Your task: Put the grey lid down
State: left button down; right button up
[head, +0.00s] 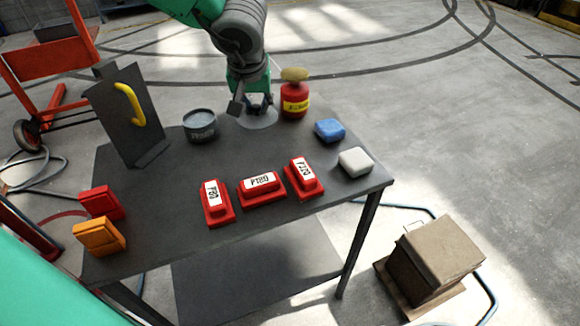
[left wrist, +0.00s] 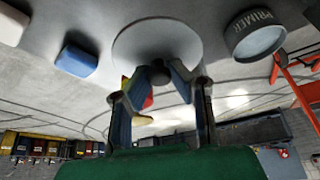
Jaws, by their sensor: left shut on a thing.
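The grey lid (head: 262,120) is a pale round disc at the back of the dark table, right of the primer tin. It shows large and face-on in the left wrist view (left wrist: 157,30). My left gripper (head: 258,108) points down over the lid and is shut on it near its middle; the fingers (left wrist: 157,75) hide the part they grip. The lid is at or just above the table top; I cannot tell whether it touches. The primer tin (head: 200,127) stands upright left of the lid, apart from it. My right gripper is not in view.
Blue (head: 329,130) and white (head: 355,161) blocks lie at right. Red labelled sanding blocks (head: 262,190) line the front. A dark stand with a yellow handle (head: 128,115) is at left.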

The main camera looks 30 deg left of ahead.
pick_arm(q)
jog(key=shift+f, duration=0.4)
jog(key=b, duration=0.2)
send_over(261, 149)
jog(key=s, duration=0.1)
notch_tip(261, 149, down, 5)
jog(key=shift+f, duration=0.1)
jog(key=f+b, duration=0.1)
jog(key=f, duration=0.1)
jog(key=d+f+b, duration=0.1)
jog(key=f, duration=0.1)
jog(key=shift+f, duration=0.25)
jog(key=shift+s+a, duration=0.1)
jog(key=shift+a, duration=0.2)
jog(key=c, duration=1.5)
grip_release()
jog(key=shift+a, duration=0.1)
jog(key=shift+d, duration=0.2)
